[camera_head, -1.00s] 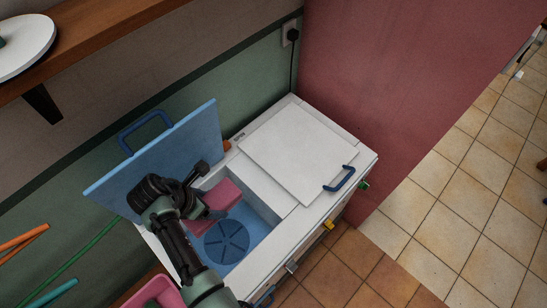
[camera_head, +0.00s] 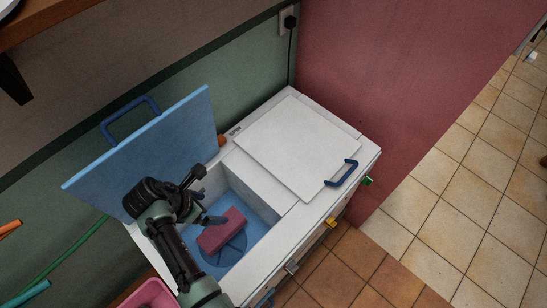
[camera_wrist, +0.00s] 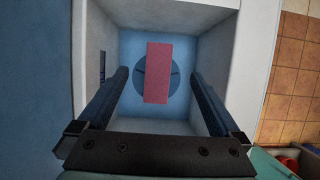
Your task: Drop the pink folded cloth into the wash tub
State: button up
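The pink folded cloth (camera_head: 221,231) lies inside the open wash tub (camera_head: 255,240), over the round dark blue disc (camera_head: 238,250) on the tub's blue floor. In the wrist view the cloth (camera_wrist: 158,72) shows between and beyond my fingers, with a clear gap on both sides. My gripper (camera_wrist: 164,78) is open and empty, pointing down into the tub. In the head view my gripper (camera_head: 207,205) is at the tub's left side, partly hidden by my own wrist.
The tub's blue lid (camera_head: 150,140) stands raised behind my arm. A white lid (camera_head: 298,145) with a blue handle covers the right half of the machine. A pink object (camera_head: 148,293) is at the lower left edge.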

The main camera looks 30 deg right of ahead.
jog(key=v, duration=1.3)
jog(key=shift+s+d, duration=0.1)
